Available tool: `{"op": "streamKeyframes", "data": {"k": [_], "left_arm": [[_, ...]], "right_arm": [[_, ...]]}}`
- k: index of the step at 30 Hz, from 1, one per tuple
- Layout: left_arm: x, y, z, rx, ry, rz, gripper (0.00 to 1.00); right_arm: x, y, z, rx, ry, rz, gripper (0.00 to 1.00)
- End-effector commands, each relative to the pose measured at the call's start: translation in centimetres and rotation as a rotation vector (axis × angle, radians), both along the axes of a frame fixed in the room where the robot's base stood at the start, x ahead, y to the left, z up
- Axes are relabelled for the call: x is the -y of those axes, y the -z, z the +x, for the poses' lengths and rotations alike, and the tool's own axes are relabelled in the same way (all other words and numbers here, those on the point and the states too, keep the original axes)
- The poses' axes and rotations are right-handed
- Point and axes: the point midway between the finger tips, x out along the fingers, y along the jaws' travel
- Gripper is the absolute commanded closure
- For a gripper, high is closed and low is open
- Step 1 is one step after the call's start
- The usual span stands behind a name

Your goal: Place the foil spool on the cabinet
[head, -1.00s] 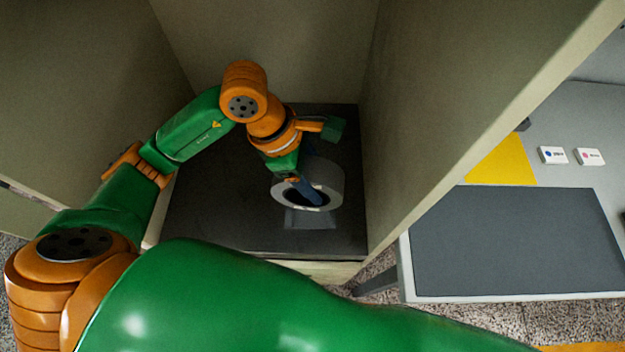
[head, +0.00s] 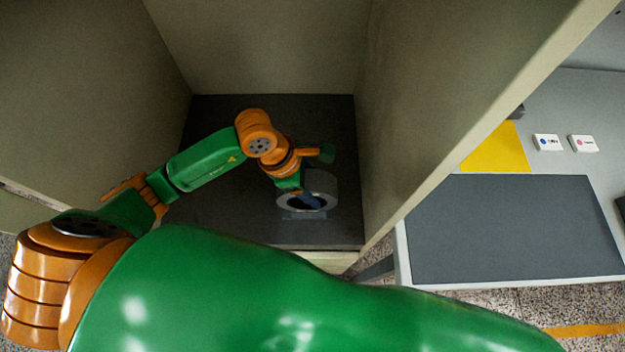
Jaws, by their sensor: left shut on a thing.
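The foil spool (head: 326,186) is a grey-silver ring on its side, with its round hole facing me. It is inside the cabinet (head: 270,45), over the dark cabinet floor (head: 230,225), toward the right wall. My left gripper (head: 308,196) reaches in from the left and is shut on the spool, with a finger in its hole. The arm hides part of the spool. I cannot tell whether the spool touches the floor. My right gripper is not in view.
The cabinet's side walls stand left and right of my left arm, the right wall (head: 440,120) close to the spool. Outside it, a table with a dark grey mat (head: 510,230), a yellow patch (head: 497,148) and two small white boxes (head: 546,142) stands at the right. The cabinet floor's left part is clear.

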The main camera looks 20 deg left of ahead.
Motion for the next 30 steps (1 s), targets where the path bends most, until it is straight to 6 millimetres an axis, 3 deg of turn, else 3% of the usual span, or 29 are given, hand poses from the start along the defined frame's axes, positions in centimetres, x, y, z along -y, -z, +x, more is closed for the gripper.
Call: {"op": "streamKeyframes", "data": {"k": [3, 4, 7, 14, 18, 30], "left_arm": [[0.1, 0.2, 0.1, 0.003, 0.0, -0.002, 1.0], [0.0, 0.2, 0.0, 0.0, 0.0, 0.0, 0.32], [0.0, 0.2, 0.0, 0.0, 0.0, 0.0, 0.08], [0.0, 0.2, 0.0, 0.0, 0.0, 0.0, 0.08], [-0.2, -0.8, 0.0, 0.003, 0.0, -0.002, 0.08], [-4.0, -10.0, -1.0, 0.004, -0.001, 0.001, 0.08]], "right_arm": [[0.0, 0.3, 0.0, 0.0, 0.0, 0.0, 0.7], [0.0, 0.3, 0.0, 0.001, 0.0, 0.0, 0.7], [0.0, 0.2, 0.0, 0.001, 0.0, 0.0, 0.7], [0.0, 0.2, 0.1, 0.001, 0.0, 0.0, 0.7], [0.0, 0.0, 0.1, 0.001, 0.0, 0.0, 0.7], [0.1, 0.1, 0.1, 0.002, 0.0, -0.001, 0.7]]}}
